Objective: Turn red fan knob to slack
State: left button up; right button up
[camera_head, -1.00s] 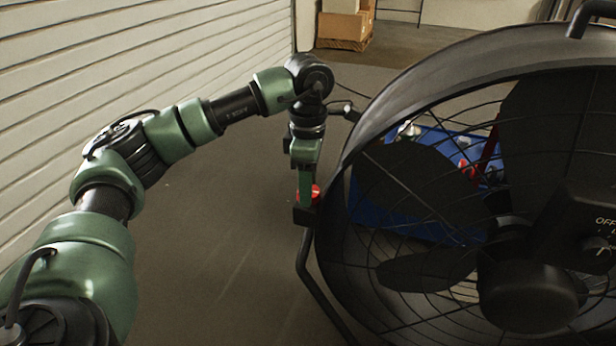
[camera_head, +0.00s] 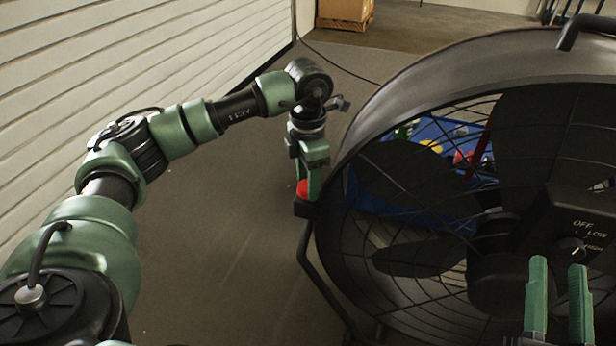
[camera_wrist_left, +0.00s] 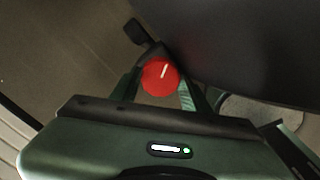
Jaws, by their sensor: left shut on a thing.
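The red knob (camera_head: 302,189) sits on the left side of the large black fan (camera_head: 400,90), at the frame bracket. My left gripper (camera_head: 309,186) is at the knob from above, its fingers on either side of it. In the left wrist view the red knob (camera_wrist_left: 160,77) shows a pale line on its face and lies between the fingers of my left gripper (camera_wrist_left: 160,88), which is shut on it. My right gripper (camera_head: 556,300) is at the lower right in front of the fan's speed dial (camera_head: 571,249); its two green fingers are apart with nothing between them.
A blue bin (camera_head: 440,135) with coloured items stands behind the fan grille. A white slatted wall (camera_head: 120,50) runs along the left. A cardboard box (camera_head: 345,10) is at the back. The floor (camera_head: 220,230) left of the fan is clear.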

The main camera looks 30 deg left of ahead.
dwell(0.4)
pick_arm(q)
jog(key=o, duration=1.4)
jog(key=shift+c, duration=0.2)
